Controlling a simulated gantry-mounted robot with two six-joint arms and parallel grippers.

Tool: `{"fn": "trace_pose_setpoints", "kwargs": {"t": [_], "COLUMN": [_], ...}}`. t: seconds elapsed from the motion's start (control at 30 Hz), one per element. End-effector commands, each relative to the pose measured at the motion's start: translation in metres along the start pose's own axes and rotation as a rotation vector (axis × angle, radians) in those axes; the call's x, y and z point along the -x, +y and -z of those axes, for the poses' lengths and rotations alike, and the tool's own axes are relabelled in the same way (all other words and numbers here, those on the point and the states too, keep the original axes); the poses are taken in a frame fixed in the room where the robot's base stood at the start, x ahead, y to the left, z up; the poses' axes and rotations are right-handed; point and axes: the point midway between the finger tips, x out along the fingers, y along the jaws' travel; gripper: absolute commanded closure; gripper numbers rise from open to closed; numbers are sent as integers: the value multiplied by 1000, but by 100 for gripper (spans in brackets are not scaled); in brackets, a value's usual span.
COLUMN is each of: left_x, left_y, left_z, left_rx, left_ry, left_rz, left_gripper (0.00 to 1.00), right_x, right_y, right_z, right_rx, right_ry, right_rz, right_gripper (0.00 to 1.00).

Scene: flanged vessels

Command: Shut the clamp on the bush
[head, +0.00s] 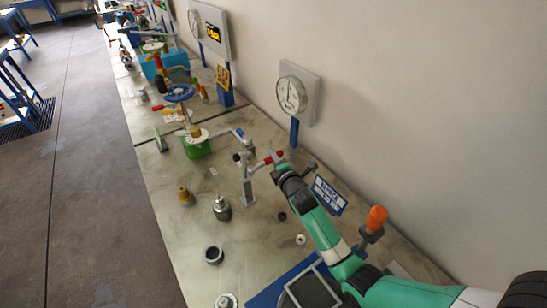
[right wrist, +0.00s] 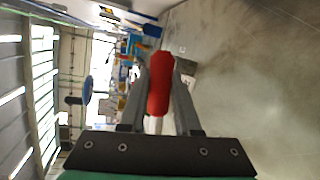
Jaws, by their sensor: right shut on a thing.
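My right gripper (head: 276,160) reaches in from the lower right and is shut on the clamp's red handle (head: 268,161). In the right wrist view the red handle (right wrist: 160,84) lies between the two fingers of the gripper (right wrist: 160,72). The clamp (head: 246,168) is a grey device on an upright metal post. A dark round part shows at its left side; I cannot tell whether that is the bush, or whether the clamp is closed around it. My left gripper is not in view.
A brass fitting (head: 187,197), a steel fitting (head: 221,208) and a dark ring (head: 214,255) stand on the bench left of and in front of the clamp. A gauge (head: 292,95) on a blue post stands behind. An orange handle (head: 376,218) rises beside my right arm.

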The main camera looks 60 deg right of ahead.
Motion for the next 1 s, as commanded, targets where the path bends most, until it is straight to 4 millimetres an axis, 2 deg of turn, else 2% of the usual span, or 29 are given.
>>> {"fn": "trace_pose_setpoints", "kwargs": {"t": [0.73, 1.0], "left_x": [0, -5], "left_y": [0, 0], "left_z": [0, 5], "left_rx": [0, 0], "left_ry": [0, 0], "left_rz": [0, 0], "left_gripper": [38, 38], "right_x": [0, 2], "right_y": [1, 8], "right_z": [0, 0], "right_rx": [2, 64], "right_ry": [0, -16], "right_rz": [-1, -15], "right_gripper": [100, 100]}}
